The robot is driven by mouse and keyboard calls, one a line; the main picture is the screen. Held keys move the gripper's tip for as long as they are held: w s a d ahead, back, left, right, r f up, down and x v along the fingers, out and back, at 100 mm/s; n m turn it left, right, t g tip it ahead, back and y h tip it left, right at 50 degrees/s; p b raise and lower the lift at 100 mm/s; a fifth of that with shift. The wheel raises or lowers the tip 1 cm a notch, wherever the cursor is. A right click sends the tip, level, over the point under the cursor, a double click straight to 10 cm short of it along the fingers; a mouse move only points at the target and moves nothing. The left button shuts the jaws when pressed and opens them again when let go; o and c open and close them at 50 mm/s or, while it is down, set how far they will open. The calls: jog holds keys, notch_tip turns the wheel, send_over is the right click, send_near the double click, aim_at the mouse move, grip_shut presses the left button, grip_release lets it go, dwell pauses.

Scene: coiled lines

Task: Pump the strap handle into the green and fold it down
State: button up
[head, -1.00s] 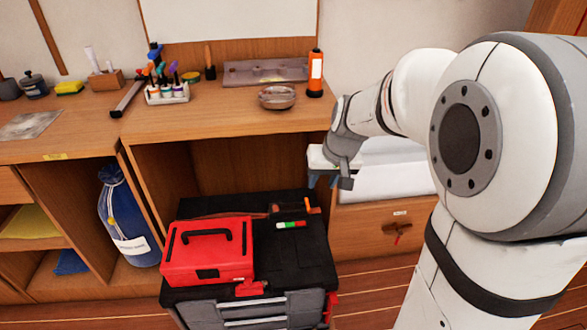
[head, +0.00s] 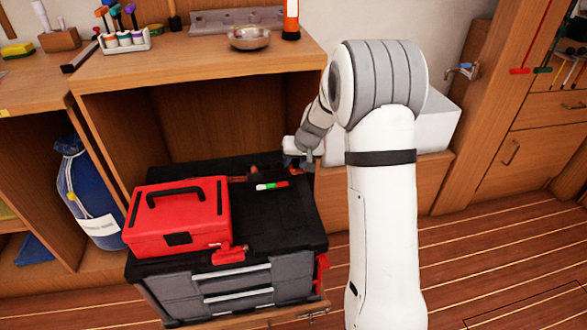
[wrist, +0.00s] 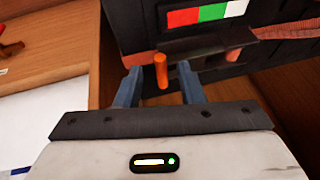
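The strap's handle shows an orange grip (wrist: 161,72) in the wrist view, on a dark ratchet body (wrist: 215,46). A red, green and white gauge (wrist: 207,12) sits beside the ratchet; it also shows on the black chest top in the head view (head: 271,186). I cannot read a pointer on it. A reddish strap (wrist: 287,29) runs right from the ratchet. My gripper (wrist: 158,70) is open, with one blue finger on each side of the orange grip and gaps showing. In the head view my gripper (head: 297,157) is at the chest's back right corner, its fingertips unclear.
A red toolbox (head: 180,228) sits on the black chest (head: 285,225), left of the gauge. A wooden bench (head: 190,60) with a metal bowl (head: 249,38) stands behind. A white box (head: 432,125) stands right, behind my arm. Striped floor (head: 480,260) at right is clear.

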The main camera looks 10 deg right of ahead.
jog(key=shift+x, duration=0.95)
jog(key=shift+c, duration=0.3)
grip_shut()
